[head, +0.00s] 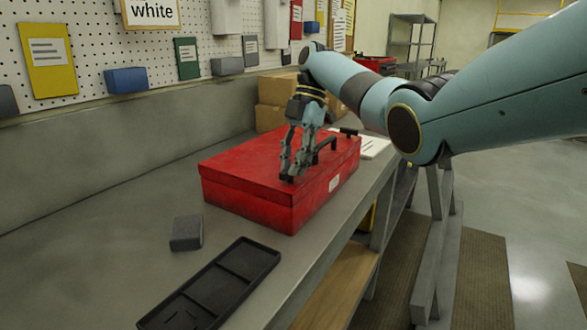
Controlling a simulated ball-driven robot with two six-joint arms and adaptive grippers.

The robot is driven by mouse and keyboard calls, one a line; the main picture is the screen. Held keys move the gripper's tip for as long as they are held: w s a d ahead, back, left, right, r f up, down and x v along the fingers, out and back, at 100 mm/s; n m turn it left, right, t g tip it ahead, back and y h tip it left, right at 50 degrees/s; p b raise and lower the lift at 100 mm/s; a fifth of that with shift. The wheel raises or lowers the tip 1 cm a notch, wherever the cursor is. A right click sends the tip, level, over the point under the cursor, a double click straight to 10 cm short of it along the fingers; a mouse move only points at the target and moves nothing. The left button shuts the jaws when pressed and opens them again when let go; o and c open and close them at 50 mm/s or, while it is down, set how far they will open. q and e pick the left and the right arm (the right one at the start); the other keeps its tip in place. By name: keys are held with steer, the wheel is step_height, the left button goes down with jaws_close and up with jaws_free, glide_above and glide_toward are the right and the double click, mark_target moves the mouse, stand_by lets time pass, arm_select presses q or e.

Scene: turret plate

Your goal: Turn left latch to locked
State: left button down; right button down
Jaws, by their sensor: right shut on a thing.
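A closed red toolbox (240,172) sits on the grey workbench. A dark bar-shaped handle (327,144) stands on its lid. My right gripper (291,168) points down over the lid, at the near end of the handle. Its fingers are shut on the handle there, and they partly hide it. A small dark piece (348,132) shows at the lid's far right edge; I cannot tell if it is a latch. No latch marked left or locked can be made out. My left gripper is out of view.
A black compartment tray (222,277) and a small grey block (186,233) lie on the bench (110,235) in front of the toolbox. Cardboard boxes (272,91) stand behind it. A white sheet (374,147) lies to its right. The bench's left part is clear.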

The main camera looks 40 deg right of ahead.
steer(key=shift+w+n+b, duration=0.1)
steer(key=shift+n+b, duration=0.35)
steer(key=shift+n, duration=0.35)
steer(key=shift+r+g, duration=0.1)
steer(key=shift+g, duration=0.2)
